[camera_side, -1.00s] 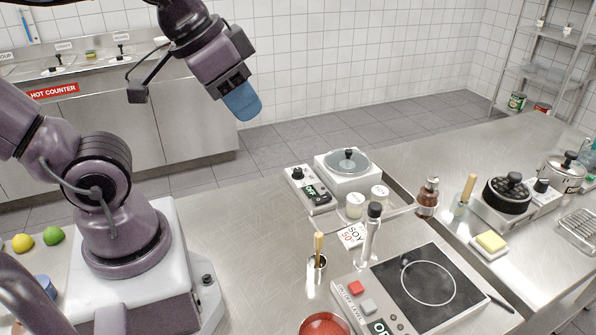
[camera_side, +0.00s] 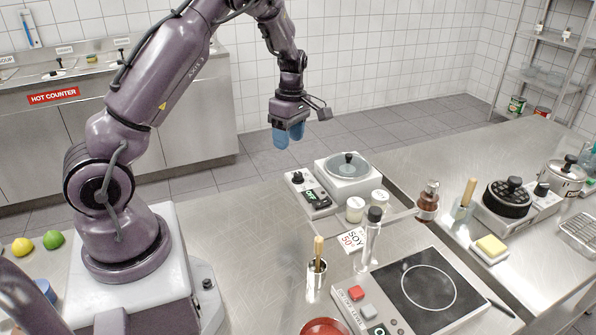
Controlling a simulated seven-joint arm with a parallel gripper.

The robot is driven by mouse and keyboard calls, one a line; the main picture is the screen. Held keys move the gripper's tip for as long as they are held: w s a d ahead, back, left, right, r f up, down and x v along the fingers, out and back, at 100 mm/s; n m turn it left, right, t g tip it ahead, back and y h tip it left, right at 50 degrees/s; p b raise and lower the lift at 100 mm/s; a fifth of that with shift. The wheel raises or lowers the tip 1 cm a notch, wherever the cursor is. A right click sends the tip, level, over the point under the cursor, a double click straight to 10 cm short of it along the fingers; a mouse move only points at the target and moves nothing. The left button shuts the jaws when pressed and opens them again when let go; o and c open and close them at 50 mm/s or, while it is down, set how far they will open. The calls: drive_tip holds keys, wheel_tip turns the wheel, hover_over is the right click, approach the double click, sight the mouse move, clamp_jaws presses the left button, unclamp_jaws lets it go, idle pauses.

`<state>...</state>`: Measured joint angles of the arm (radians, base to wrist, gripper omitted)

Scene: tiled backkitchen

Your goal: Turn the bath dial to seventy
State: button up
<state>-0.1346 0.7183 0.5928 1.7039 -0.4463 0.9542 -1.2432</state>
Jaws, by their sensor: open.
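The bath (camera_side: 348,187) is a white box with a round glass lid and a black knob on the lid, standing mid-bench. Its control panel is on its left, with a black dial (camera_side: 297,177) at the far end and a dark display below it. The display text is too small to read for sure. My gripper (camera_side: 288,136) has two blue fingers pointing down, parted and empty. In the picture it is above and a little left of the dial, clear of it. A card (camera_side: 352,239) reading "SOY 50°" lies in front of the bath.
Two white-lidded jars (camera_side: 367,203), a brown bottle (camera_side: 427,201) and a tall clear bottle (camera_side: 371,237) stand near the bath. An induction hob (camera_side: 425,290) and a metal cup (camera_side: 316,275) with a wooden handle are nearer. The bench left of the panel is bare.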

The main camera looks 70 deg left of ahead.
sight(298, 174)
drive_tip(key=w+a+n+t, duration=0.1)
drive_tip(key=w+a+n, duration=0.25)
drive_tip(key=n, duration=0.55)
drive_tip(key=f, duration=1.2)
drive_tip(key=shift+d+f, duration=0.3)
drive_tip(key=shift+f, duration=0.1)
drive_tip(key=c, duration=0.9)
